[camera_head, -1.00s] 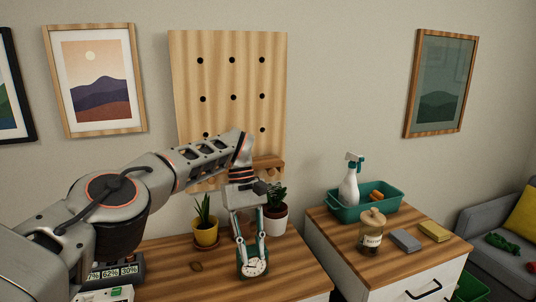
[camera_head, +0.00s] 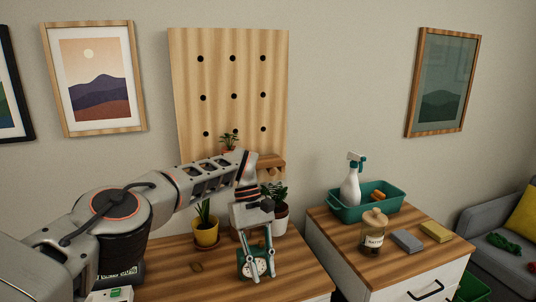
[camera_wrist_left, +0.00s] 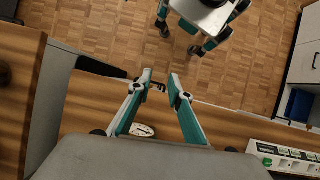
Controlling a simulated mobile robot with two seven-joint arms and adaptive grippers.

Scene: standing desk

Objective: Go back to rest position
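My left gripper (camera_head: 266,278) comes down over the desk in front of a small teal clock (camera_head: 246,268) with a pale face. Its two fingers are apart, and one partly covers the clock in the head view. In the left wrist view the open fingertips (camera_wrist_left: 160,75) have nothing between them. A pale oval (camera_wrist_left: 143,130) shows lower down between the fingers; it may be the clock face. I cannot tell whether a finger touches the clock.
On the wooden desk (camera_head: 215,285) stand a yellow plant pot (camera_head: 205,233) and a white one (camera_head: 275,222), close behind my gripper. A pegboard (camera_head: 230,75) is on the wall.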

